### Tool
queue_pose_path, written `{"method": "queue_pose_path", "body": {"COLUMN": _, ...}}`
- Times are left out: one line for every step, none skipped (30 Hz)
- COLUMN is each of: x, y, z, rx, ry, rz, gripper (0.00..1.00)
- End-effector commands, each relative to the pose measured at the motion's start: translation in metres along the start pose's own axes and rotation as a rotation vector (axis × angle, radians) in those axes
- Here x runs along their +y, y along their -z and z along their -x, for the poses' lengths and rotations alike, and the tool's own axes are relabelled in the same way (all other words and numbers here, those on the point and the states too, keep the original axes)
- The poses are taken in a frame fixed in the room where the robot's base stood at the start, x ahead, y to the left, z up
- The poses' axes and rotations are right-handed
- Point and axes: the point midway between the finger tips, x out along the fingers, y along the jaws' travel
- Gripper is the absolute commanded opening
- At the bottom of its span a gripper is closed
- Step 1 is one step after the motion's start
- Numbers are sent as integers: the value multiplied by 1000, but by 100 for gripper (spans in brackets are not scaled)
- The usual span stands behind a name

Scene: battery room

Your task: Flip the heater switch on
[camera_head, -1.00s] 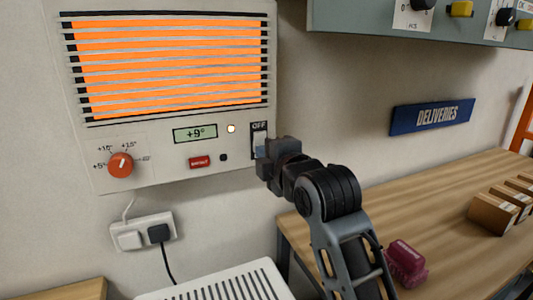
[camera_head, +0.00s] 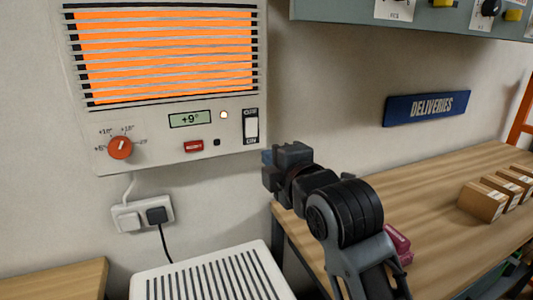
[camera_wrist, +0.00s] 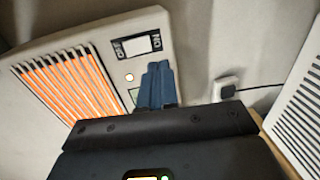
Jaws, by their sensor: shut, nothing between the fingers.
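The heater (camera_head: 80,135) hangs on the wall at upper left, its grille glowing orange behind white slats. Its display (camera_head: 190,119) reads +9°, and a small lamp (camera_head: 224,115) beside it is lit. The white rocker switch (camera_head: 251,126) is in a dark frame at the panel's right, marked OFF above and ON below; its exact tilt is hard to tell. It also shows in the wrist view (camera_wrist: 138,45). My gripper (camera_head: 267,158) is below and right of the switch, apart from it. Its blue fingers (camera_wrist: 157,85) are shut and empty.
A red knob (camera_head: 120,148) and a red button (camera_head: 194,146) are on the heater panel. A socket with plugs (camera_head: 143,216) is below. A wooden bench (camera_head: 430,200) with boxes (camera_head: 483,202) stands right, under a DELIVERIES sign (camera_head: 427,107). A grey cabinet (camera_head: 345,12) overhangs at upper right.

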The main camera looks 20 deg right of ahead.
Motion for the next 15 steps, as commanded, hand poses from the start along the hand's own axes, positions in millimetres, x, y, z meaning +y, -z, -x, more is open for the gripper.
{"method": "queue_pose_path", "body": {"x": -4, "y": 0, "z": 8, "rx": 0, "ry": 1, "rz": 0, "gripper": 0}}
{"method": "queue_pose_path", "body": {"x": -6, "y": 0, "z": 13, "rx": 0, "ry": 1, "rz": 0, "gripper": 0}}
{"method": "queue_pose_path", "body": {"x": -7, "y": 0, "z": 19, "rx": 0, "ry": 1, "rz": 0, "gripper": 0}}
{"method": "queue_pose_path", "body": {"x": -8, "y": 0, "z": 24, "rx": 0, "ry": 1, "rz": 0, "gripper": 0}}
{"method": "queue_pose_path", "body": {"x": -9, "y": 0, "z": 28, "rx": 0, "ry": 0, "rz": 0, "gripper": 0}}
{"method": "queue_pose_path", "body": {"x": -11, "y": 0, "z": 34, "rx": 0, "ry": 1, "rz": 0, "gripper": 0}}
{"method": "queue_pose_path", "body": {"x": -12, "y": 0, "z": 38, "rx": 0, "ry": 1, "rz": 0, "gripper": 0}}
{"method": "queue_pose_path", "body": {"x": -12, "y": 0, "z": 41, "rx": 0, "ry": 1, "rz": 0, "gripper": 0}}
{"method": "queue_pose_path", "body": {"x": -13, "y": 0, "z": 45, "rx": 0, "ry": 1, "rz": 0, "gripper": 0}}
{"method": "queue_pose_path", "body": {"x": -13, "y": 0, "z": 47, "rx": 0, "ry": 1, "rz": 0, "gripper": 0}}
{"method": "queue_pose_path", "body": {"x": -14, "y": 0, "z": 49, "rx": 0, "ry": 1, "rz": 0, "gripper": 0}}
{"method": "queue_pose_path", "body": {"x": -14, "y": 0, "z": 51, "rx": 0, "ry": 1, "rz": 0, "gripper": 0}}
{"method": "queue_pose_path", "body": {"x": -14, "y": 0, "z": 52, "rx": 0, "ry": 1, "rz": 0, "gripper": 0}}
{"method": "queue_pose_path", "body": {"x": -14, "y": 0, "z": 53, "rx": 0, "ry": 1, "rz": 0, "gripper": 0}}
{"method": "queue_pose_path", "body": {"x": -14, "y": 0, "z": 54, "rx": 0, "ry": 0, "rz": 0, "gripper": 0}}
